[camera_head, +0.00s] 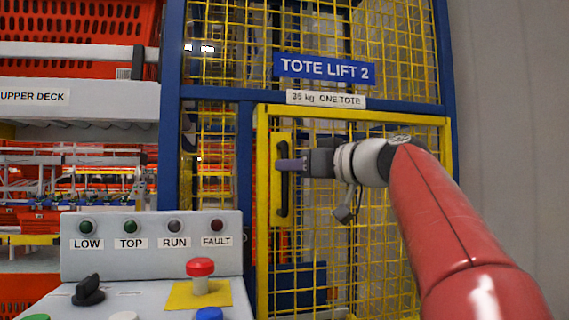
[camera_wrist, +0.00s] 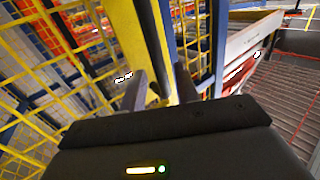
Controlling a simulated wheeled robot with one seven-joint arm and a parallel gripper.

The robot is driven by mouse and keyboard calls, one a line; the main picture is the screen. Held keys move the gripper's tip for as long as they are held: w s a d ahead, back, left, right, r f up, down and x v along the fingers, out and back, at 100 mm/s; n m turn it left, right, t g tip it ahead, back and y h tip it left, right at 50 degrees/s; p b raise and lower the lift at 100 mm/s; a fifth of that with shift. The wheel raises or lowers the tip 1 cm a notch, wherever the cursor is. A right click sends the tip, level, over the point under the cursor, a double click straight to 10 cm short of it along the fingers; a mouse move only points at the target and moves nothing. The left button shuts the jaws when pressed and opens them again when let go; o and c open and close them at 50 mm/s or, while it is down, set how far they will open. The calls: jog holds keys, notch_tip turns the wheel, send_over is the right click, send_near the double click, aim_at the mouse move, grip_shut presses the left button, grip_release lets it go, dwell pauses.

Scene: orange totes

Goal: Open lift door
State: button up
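The lift door (camera_head: 353,114) is a yellow-framed mesh door that looks shut in its blue frame. A black vertical bar handle (camera_head: 284,202) sits on a yellow plate at the door's left edge. My gripper (camera_head: 287,165) reaches in from the right, with its fingertips at the upper half of the handle. In the wrist view my gripper's fingers (camera_wrist: 161,86) stand apart, with the yellow door edge (camera_wrist: 149,42) beyond them. A dark piece between them may be the handle. I cannot tell whether either finger touches it.
A grey control panel (camera_head: 150,246) with a red mushroom button (camera_head: 201,268) stands at front left. A blue post (camera_head: 171,120) separates the lift from shelves with orange totes (camera_head: 75,22). A plain grey wall (camera_head: 510,110) is at the right.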

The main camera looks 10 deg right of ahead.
jog(key=shift+x, duration=1.45)
grip_shut()
